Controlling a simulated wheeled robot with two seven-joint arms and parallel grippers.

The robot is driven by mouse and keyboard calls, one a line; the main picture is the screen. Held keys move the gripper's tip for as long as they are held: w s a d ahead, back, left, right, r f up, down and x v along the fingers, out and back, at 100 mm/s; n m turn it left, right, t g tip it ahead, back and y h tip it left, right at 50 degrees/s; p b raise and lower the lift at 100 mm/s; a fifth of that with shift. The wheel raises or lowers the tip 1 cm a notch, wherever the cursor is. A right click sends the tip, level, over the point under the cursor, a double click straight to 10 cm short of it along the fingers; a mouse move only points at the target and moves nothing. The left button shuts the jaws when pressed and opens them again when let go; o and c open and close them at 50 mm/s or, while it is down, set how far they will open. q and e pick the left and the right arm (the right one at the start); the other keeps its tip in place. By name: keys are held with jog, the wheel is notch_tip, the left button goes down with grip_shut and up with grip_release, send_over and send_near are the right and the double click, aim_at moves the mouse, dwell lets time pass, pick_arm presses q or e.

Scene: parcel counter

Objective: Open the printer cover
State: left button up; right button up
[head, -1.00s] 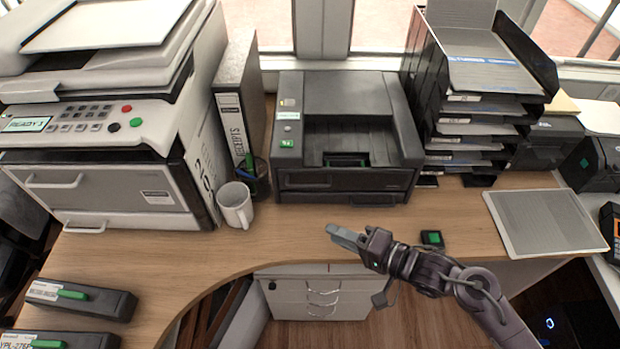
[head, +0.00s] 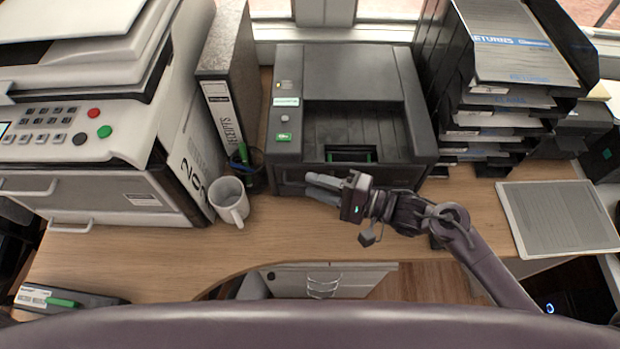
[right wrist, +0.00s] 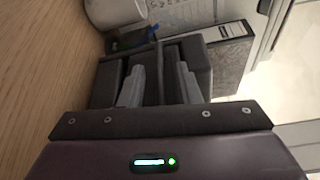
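The dark grey printer (head: 350,110) stands on the wooden counter against the window in the head view. Its top cover (head: 352,75) looks shut, and a green button (head: 284,137) sits at its left front. My right gripper (head: 322,189) is just in front of the printer's lower front, with its fingers pointing left. It is open and empty; the right wrist view also shows a gap between its fingers (right wrist: 158,88). I cannot tell whether it touches the printer's front. My left gripper is not in view.
A white mug (head: 230,203) and a pen cup (head: 249,172) stand left of the gripper, beside a receipts binder (head: 222,100). A large copier (head: 90,150) fills the left. A stack of paper trays (head: 490,120) stands right of the printer. A grey flat panel (head: 558,217) lies at right.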

jog(key=shift+w+a, duration=0.3)
jog(key=shift+a, duration=0.3)
jog(key=shift+w+a+f, duration=0.15)
jog(key=shift+a, duration=0.2)
jog(key=c, duration=0.5)
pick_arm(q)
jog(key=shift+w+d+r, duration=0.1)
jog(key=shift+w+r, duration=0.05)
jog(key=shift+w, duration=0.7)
pick_arm(e)
grip_shut()
